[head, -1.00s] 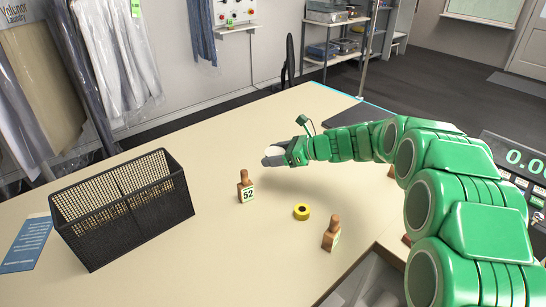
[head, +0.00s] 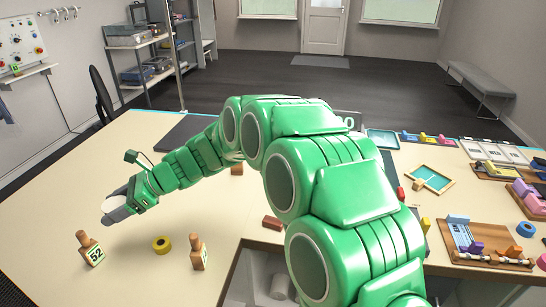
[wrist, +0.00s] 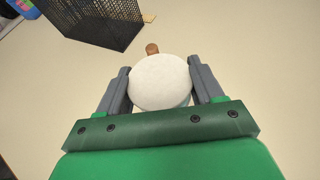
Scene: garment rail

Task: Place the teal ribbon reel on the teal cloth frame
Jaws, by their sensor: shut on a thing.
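My gripper (head: 110,212) is shut on a round thing with a white face (head: 118,206), at the left of the head view above the table. In the wrist view the white disc (wrist: 160,82) sits between the two grey fingers, with a thin bluish edge low on it; I take it for the teal ribbon reel. Its ribbon is mostly hidden. A teal panel in a pale wooden frame (head: 432,179), which looks like the teal cloth frame, lies on the right part of the table. Another teal rectangle (head: 382,138) lies behind it.
My arm crosses the middle. A black mesh basket (wrist: 95,15) shows in the wrist view.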

